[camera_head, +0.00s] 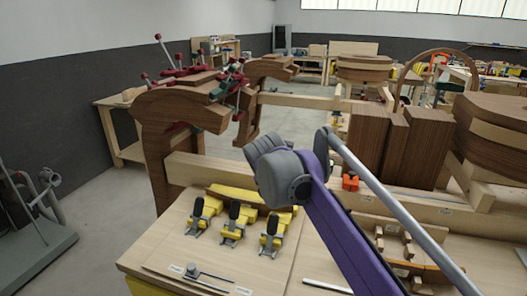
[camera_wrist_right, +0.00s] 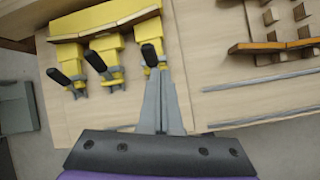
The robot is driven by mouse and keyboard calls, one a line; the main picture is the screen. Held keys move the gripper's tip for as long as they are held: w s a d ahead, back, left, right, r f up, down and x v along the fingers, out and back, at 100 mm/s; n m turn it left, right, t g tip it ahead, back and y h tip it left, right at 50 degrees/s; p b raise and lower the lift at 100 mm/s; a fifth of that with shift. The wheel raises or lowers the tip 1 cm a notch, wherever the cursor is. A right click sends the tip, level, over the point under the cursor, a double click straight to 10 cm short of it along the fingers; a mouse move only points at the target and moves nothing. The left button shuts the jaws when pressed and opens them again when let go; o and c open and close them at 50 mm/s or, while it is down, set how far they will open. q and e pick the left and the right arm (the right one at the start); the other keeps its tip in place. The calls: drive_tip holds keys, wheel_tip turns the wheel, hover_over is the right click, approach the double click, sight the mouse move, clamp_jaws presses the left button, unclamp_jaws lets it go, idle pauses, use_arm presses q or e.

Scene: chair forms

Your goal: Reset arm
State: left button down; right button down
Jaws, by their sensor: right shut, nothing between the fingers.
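My right gripper (camera_wrist_right: 163,76) shows in the right wrist view. Its two grey fingers are together and hold nothing. They point over the wooden workbench (camera_wrist_right: 115,115), with the tips by the rightmost of the yellow clamps with black handles (camera_wrist_right: 104,62). I cannot tell whether the tips touch that clamp. In the head view my purple right arm (camera_head: 335,235) rises from the lower right over the bench, and its grey joint (camera_head: 285,175) hides part of the bench and clamps. The right fingers are hidden there. My left gripper is in neither view.
Yellow clamps (camera_head: 236,220) stand in a row on the bench. A metal tool (camera_head: 198,277) lies near its front edge. Tall brown wooden blocks (camera_head: 390,140) and a curved chair form (camera_head: 172,130) with red clamps stand behind. Open floor (camera_head: 90,225) lies to the left.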

drive_tip(key=s+d+f+m, duration=0.4)
drive_tip(key=s+f+m, duration=0.3)
drive_tip(key=s+m, duration=0.2)
drive_tip(key=s+d+f+m+y, duration=0.1)
drive_tip(key=s+d+f+m, duration=0.4)
drive_tip(key=s+f+m, duration=0.3)
drive_tip(key=s+d+f+m, duration=0.4)
drive_tip(key=s+f+m, duration=0.3)
drive_tip(key=s+m, duration=0.4)
drive_tip(key=shift+s+d+f+m+y, duration=0.2)
drive_tip(key=shift+s+f+m+y, duration=0.15)
drive_tip(key=shift+s, duration=0.75)
